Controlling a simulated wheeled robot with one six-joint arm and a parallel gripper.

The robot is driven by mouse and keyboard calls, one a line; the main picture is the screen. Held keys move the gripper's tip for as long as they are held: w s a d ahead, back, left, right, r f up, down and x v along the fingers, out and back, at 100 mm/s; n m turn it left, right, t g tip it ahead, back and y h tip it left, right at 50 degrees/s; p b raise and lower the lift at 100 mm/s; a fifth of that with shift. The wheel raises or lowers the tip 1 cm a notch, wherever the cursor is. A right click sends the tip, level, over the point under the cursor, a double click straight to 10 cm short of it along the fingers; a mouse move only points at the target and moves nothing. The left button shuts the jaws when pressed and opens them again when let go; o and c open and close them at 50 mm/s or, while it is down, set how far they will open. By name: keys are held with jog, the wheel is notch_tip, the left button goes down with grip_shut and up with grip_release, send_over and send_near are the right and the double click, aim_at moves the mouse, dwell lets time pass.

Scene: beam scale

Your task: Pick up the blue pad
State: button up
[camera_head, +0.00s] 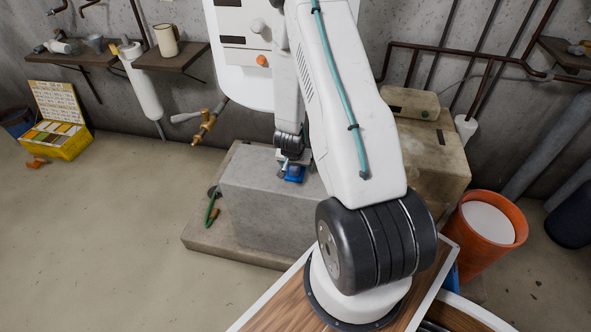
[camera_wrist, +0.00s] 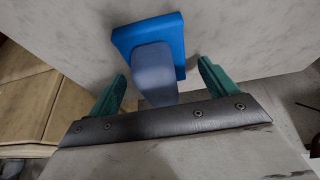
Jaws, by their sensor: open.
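The blue pad (camera_wrist: 178,30) shows in the wrist view as a square blue plate with a paler grey-blue knob (camera_wrist: 153,68) standing out from it. It rests on a pale stone block (camera_wrist: 62,22). My gripper (camera_wrist: 162,75) is open, with its two green fingers on either side of the knob. I cannot tell whether either finger touches it. In the head view the blue pad (camera_head: 294,174) is small, on top of the grey block (camera_head: 262,212), right at the end of my arm. My arm hides part of the block and the area behind the pad.
A beige stone block (camera_head: 428,160) and an orange bucket (camera_head: 488,228) stand on the right. A yellow case (camera_head: 60,140) sits on the floor at the left. Shelves (camera_head: 172,60) and pipes line the back wall. The floor at the left is mostly clear.

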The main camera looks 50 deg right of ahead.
jog(key=shift+c, duration=0.4)
jog(key=c, duration=1.1)
jog(key=shift+r, duration=0.1)
